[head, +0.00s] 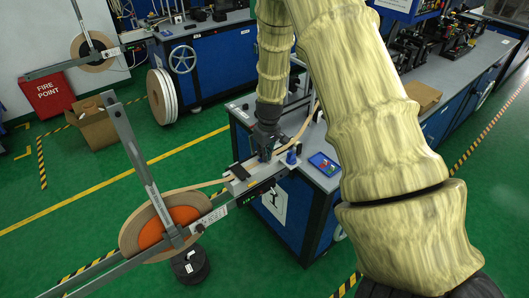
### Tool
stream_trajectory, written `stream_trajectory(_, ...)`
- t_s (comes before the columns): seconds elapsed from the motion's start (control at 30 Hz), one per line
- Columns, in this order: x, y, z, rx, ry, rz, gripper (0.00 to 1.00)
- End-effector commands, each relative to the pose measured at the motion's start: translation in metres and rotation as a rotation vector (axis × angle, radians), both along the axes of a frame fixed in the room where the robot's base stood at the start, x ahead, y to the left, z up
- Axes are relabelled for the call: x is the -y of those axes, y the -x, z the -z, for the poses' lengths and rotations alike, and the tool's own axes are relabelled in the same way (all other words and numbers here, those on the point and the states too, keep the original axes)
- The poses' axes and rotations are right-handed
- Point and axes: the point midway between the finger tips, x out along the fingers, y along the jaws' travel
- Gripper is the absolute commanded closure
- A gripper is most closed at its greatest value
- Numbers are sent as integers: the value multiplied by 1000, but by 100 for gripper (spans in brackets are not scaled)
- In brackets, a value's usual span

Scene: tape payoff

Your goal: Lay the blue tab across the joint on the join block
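My gripper (266,152) points down over the near corner of the blue bench, close above the grey join block (240,186). It is small and dark here, and I cannot tell whether its fingers are open or shut, or hold anything. A tan tape (205,185) runs from the reel (135,235) to the block. The joint is too small to make out. I cannot single out the blue tab. A small blue tray (325,164) with coloured pieces lies on the bench right of my gripper.
A small blue round part (291,157) stands between the block and the tray. The payoff's grey arm (140,150) rises over the reel. A black weight (190,265) is below. A cardboard box (92,127) stands on the open green floor at left.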

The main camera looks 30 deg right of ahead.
Motion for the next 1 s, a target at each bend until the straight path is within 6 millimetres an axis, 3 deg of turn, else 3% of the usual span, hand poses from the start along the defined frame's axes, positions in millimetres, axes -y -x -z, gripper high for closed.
stream_trajectory(0.2, 0, 0, 3, 0, 0, 0, 100)
stream_trajectory(0.33, 0, 0, 2, 0, 0, 0, 76)
stream_trajectory(0.37, 0, 0, 2, 0, 0, 0, 73)
stream_trajectory(0.77, 0, 0, -2, 0, 0, 0, 73)
stream_trajectory(1.0, 0, 2, -24, 3, 1, 0, 73)
